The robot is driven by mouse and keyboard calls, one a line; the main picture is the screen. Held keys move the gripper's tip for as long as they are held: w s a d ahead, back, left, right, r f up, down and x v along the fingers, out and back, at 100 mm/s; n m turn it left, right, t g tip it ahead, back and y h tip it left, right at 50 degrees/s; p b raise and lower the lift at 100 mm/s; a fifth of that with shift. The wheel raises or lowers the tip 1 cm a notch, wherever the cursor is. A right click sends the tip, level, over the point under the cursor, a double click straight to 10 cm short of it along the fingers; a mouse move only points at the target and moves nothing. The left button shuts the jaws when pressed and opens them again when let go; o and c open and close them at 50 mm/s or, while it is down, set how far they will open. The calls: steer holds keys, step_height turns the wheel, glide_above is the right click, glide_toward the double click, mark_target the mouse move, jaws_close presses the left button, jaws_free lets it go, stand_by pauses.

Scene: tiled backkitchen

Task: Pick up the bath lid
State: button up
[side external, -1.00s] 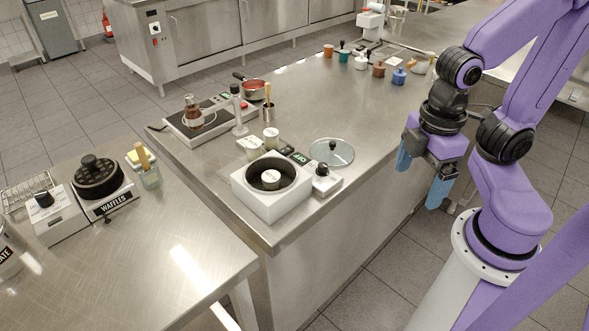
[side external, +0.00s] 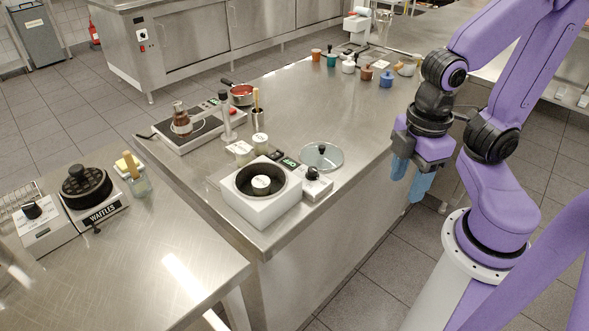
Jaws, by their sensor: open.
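The bath lid (side external: 327,158) is a round, clear glass lid with a dark knob at its centre. It lies on the steel counter just behind and right of the white water bath (side external: 264,205). The bath is uncovered and a white-topped jar (side external: 261,185) stands in its round dark well. My gripper (side external: 410,180) has two blue fingers pointing down and apart, with nothing between them. It hangs to the right of the lid, by the counter's right edge and apart from the lid.
A control box with a black knob (side external: 314,180) adjoins the bath near the lid. A hotplate with a flask (side external: 182,120), a red pan (side external: 241,92) and white-lidded jars (side external: 241,151) stand left. Several coloured pots (side external: 386,79) stand at the back. The counter between lid and pots is clear.

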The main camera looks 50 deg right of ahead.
step_height(320, 180, up, 4)
steer(key=n+t+h, duration=0.1)
steer(key=n+h, duration=0.2)
steer(key=n, duration=0.7)
glide_above(322, 146)
steer(key=s+a, duration=0.2)
steer(key=a, duration=0.3)
steer(key=x, duration=1.6)
steer(key=shift+d+f, duration=0.3)
steer(key=shift+d, duration=0.2)
jaws_close()
